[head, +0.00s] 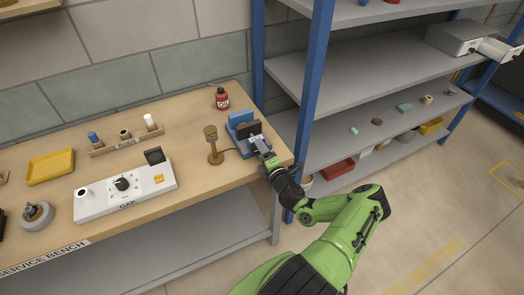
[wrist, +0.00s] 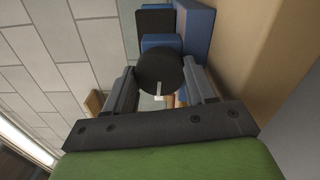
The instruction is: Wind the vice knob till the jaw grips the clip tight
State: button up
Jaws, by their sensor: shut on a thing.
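The blue vice (head: 238,118) stands near the right end of the bench, with a dark jaw plate (head: 249,129) on its near side. My gripper (head: 262,147) reaches it from the front right. In the wrist view the round black vice knob (wrist: 160,68) sits between the two fingers of my gripper (wrist: 162,84), which are shut on it. A pale mark (wrist: 158,90) shows at the knob's lower edge. Blue and dark blocks of the vice (wrist: 195,25) show beyond the knob. I cannot make out the clip; the knob and fingers block the view between the jaws.
A brass-coloured stand (head: 213,145) is left of the vice, and a red bottle (head: 222,98) is behind it. A white control box (head: 125,190) lies farther left.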

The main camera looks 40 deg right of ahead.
jog(key=m, duration=0.4)
jog(key=shift+f+p, duration=0.15)
jog(key=shift+p, duration=0.15)
jog(key=shift+m+p, duration=0.5)
jog(key=shift+m, duration=1.4)
jog(key=shift+a, duration=0.1)
jog(key=o, duration=1)
jog(key=shift+o, duration=0.2)
jog(key=v, duration=1.5)
jog(key=shift+s+r+b, duration=0.2)
jog(key=shift+s+b, duration=0.15)
jog(key=shift+s, duration=0.05)
jog(key=shift+w+a, duration=0.1)
jog(key=shift+a, duration=0.1)
